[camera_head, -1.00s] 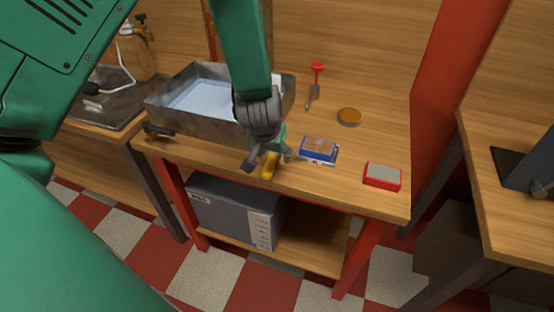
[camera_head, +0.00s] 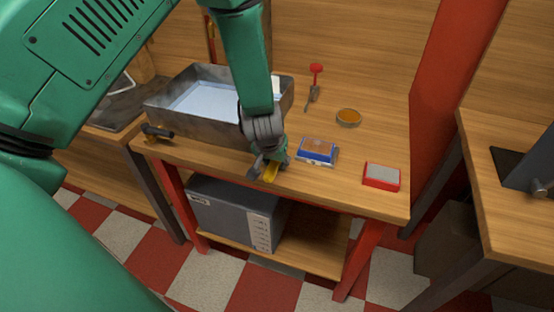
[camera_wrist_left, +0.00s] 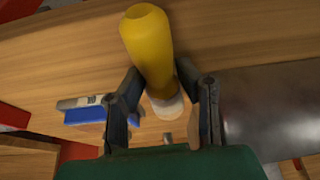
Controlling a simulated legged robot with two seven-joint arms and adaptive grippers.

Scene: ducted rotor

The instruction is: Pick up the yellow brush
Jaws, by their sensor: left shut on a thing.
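The yellow brush (camera_head: 271,171) is at the front of the wooden bench, mostly hidden by my left gripper in the head view. In the left wrist view its yellow handle (camera_wrist_left: 147,40) lies between the fingers and sticks out past them, with a pale collar near the palm. My left gripper (camera_head: 268,165) is shut on the brush, with a finger on each side, as the wrist view (camera_wrist_left: 165,95) also shows. I cannot tell whether the brush touches the bench. My right gripper is not in view.
A metal tray (camera_head: 165,115) of pale liquid stands close behind and left of the gripper. A blue box (camera_head: 317,151), a red-rimmed grey block (camera_head: 381,176), a round tin (camera_head: 348,117) and a red-handled tool (camera_head: 315,84) lie to the right. The bench's front edge is near.

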